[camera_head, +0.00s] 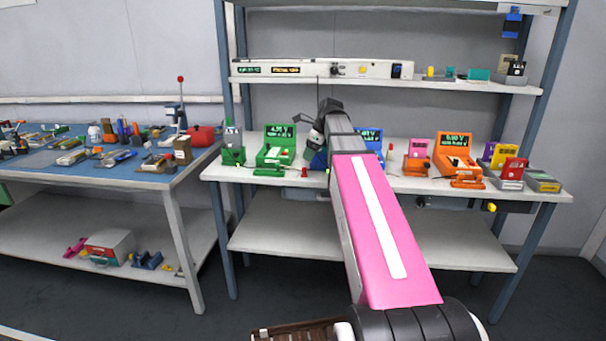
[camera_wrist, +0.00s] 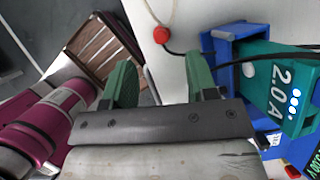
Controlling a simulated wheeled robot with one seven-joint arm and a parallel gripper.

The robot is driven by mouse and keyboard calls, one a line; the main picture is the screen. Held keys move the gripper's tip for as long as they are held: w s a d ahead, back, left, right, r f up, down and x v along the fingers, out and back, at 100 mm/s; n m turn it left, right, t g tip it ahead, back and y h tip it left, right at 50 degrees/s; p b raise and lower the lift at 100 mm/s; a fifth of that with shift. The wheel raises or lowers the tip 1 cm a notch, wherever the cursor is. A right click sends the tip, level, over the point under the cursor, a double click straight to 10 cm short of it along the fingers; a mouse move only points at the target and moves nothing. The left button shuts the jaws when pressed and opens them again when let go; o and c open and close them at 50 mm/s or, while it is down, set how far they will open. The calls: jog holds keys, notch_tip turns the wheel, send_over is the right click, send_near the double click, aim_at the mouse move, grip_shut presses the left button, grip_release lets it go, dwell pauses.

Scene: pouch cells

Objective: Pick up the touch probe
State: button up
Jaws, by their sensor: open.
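My gripper (camera_wrist: 159,66) is open, its two green fingers apart with nothing held between them. In the wrist view a red round-tipped piece (camera_wrist: 161,35) on a thin light stem lies just beyond the gap between the fingers, over the white shelf top. A dark cable starts near it and runs right. It may be the touch probe, but I cannot tell for sure. To the right of the right finger is a blue holder (camera_wrist: 222,45) with a teal unit (camera_wrist: 275,85) marked 2.0 A. In the head view my arm hides the area around my gripper.
The white shelf (camera_head: 400,183) carries a green meter (camera_head: 276,150), an orange meter (camera_head: 453,157) and several small coloured units at the right. An upper shelf (camera_head: 290,81) hangs behind. A blue-topped bench (camera_head: 118,178) with many tools stands at the left.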

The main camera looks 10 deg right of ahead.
aim_at(304, 169)
jog(key=shift+x, duration=3.95)
jog(key=shift+d, duration=0.2)
jog(key=c, duration=0.8)
